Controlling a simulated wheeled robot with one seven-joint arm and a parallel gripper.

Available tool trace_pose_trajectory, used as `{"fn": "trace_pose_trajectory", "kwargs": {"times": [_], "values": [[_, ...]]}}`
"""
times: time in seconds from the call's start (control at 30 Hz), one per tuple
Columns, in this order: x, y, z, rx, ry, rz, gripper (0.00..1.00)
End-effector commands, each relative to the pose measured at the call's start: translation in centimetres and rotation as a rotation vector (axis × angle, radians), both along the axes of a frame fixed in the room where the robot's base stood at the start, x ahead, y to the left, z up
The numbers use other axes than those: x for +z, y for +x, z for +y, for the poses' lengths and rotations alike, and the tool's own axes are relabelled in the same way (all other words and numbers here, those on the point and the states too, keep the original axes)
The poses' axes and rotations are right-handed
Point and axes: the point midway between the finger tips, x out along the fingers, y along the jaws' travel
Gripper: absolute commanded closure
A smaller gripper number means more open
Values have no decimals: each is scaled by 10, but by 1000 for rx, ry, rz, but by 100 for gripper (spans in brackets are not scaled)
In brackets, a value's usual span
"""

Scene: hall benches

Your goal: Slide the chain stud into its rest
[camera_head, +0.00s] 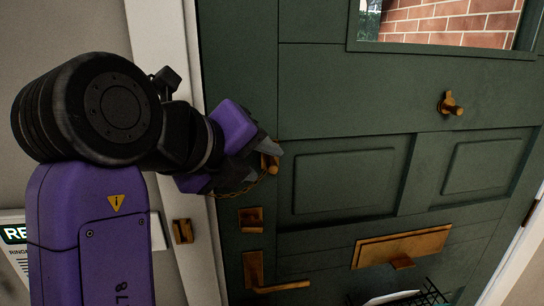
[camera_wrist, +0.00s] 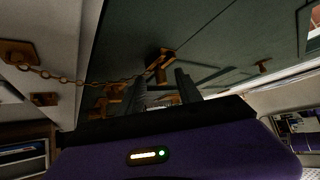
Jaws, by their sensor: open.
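My gripper (camera_head: 266,162) is at the green door's left side, its two fingers apart around or just short of a brass fitting (camera_head: 271,163). In the wrist view the brass fitting (camera_wrist: 160,64) lies just beyond and between my open fingertips (camera_wrist: 162,82). A brass chain (camera_wrist: 70,77) runs from a plate (camera_wrist: 18,54) on the white frame across to the door near this fitting. Its door end passes behind my left finger. I cannot tell the stud apart from its rest, or whether the fingers touch it. The chain (camera_head: 258,184) also hangs below my gripper in the head view.
On the green door (camera_head: 320,120) are a knob (camera_head: 450,106), a lock (camera_head: 251,219), a lever handle (camera_head: 278,286) and a letter plate (camera_head: 400,247). A wire basket (camera_head: 425,294) is low on the door. A strike plate (camera_head: 183,231) is on the white frame.

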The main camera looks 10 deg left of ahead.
Motion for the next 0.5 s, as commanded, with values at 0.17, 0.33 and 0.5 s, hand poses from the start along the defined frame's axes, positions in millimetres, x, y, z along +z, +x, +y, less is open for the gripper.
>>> {"fn": "trace_pose_trajectory", "kwargs": {"times": [0.17, 0.33, 0.5], "values": [[-8, 15, -6, 0, -1, 0, 59], [-11, 17, -7, 0, 0, -1, 59], [-11, 17, -7, 1, -1, -1, 72]]}}
